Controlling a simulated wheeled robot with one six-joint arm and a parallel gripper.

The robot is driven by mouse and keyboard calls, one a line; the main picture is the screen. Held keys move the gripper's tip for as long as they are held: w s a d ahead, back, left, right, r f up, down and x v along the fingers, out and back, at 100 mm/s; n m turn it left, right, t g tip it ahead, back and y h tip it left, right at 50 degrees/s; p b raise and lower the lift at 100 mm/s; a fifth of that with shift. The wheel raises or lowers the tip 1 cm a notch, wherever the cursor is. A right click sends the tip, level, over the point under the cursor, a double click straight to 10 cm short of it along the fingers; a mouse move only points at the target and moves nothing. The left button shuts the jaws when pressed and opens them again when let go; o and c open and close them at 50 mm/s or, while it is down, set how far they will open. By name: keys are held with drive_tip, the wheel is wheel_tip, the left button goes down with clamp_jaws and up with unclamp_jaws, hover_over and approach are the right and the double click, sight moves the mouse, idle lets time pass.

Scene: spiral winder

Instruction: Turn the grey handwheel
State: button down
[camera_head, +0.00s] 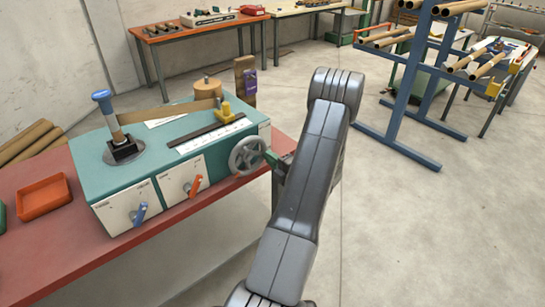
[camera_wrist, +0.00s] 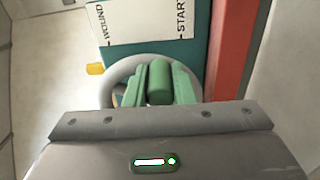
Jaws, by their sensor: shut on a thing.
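The grey handwheel (camera_head: 248,156) is on the right end of the teal spiral winder (camera_head: 180,150). It also shows in the wrist view (camera_wrist: 118,73), partly hidden behind my gripper. My gripper (camera_head: 273,158) is at the wheel's right side in the head view. In the wrist view, the green fingers of my gripper (camera_wrist: 159,85) are shut on the green handle (camera_wrist: 159,80) of the handwheel, one finger on each side. A white plate (camera_wrist: 150,22) with the words WOUND and START lies beyond the wheel.
The winder stands on a red-topped bench (camera_head: 60,262). An orange tray (camera_head: 43,197) and brown tubes (camera_head: 28,142) lie at its left. A blue rack (camera_head: 412,85) with tubes stands at the right. The floor (camera_head: 400,230) between is clear.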

drive_tip(key=shift+f, duration=0.15)
idle(0.4)
drive_tip(key=c, duration=1.2)
unclamp_jaws()
drive_tip(key=shift+c, duration=0.2)
drive_tip(key=b+v, duration=0.2)
drive_tip(key=v, duration=1.1)
drive_tip(key=shift+s+d, duration=0.25)
drive_tip(key=shift+s, duration=0.1)
